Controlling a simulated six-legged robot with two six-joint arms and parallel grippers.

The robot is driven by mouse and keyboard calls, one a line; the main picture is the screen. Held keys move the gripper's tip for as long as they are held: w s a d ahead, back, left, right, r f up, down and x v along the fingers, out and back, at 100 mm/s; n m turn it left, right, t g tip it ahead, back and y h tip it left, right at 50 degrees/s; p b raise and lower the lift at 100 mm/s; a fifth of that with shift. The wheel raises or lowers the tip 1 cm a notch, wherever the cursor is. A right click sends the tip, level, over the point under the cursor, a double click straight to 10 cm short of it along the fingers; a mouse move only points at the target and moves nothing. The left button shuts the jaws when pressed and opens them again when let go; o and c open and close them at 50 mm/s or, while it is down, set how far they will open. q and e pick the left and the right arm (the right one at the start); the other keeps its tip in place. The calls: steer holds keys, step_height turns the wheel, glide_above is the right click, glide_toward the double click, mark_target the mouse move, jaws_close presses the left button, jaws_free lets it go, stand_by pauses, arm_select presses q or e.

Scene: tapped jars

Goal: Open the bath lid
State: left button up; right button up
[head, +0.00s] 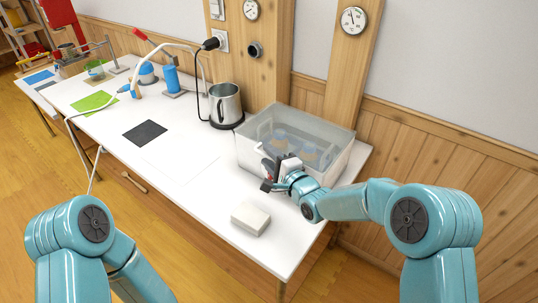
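The bath (340,166) is a translucent, whitish rectangular box at the right end of the white table. A pale see-through lid (300,117) appears to lie flat across its top. Several blurred bluish and tan shapes show inside. My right gripper (268,168) is at the front left part of the bath, close against its front wall. Its dark fingers are small and partly overlap the wall, so I cannot tell whether they touch it or hold anything. My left arm shows at the lower left, but its gripper is out of view.
A white block (250,218) lies near the table's front edge, below my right gripper. A steel kettle (226,103) stands left of the bath. A dark mat (145,131) and a green mat (94,102) lie farther left. The table's front middle is clear.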

steer(key=shift+w+a, duration=0.2)
steer(key=shift+w, duration=0.1)
jaws_close()
steer(key=shift+r, duration=0.15)
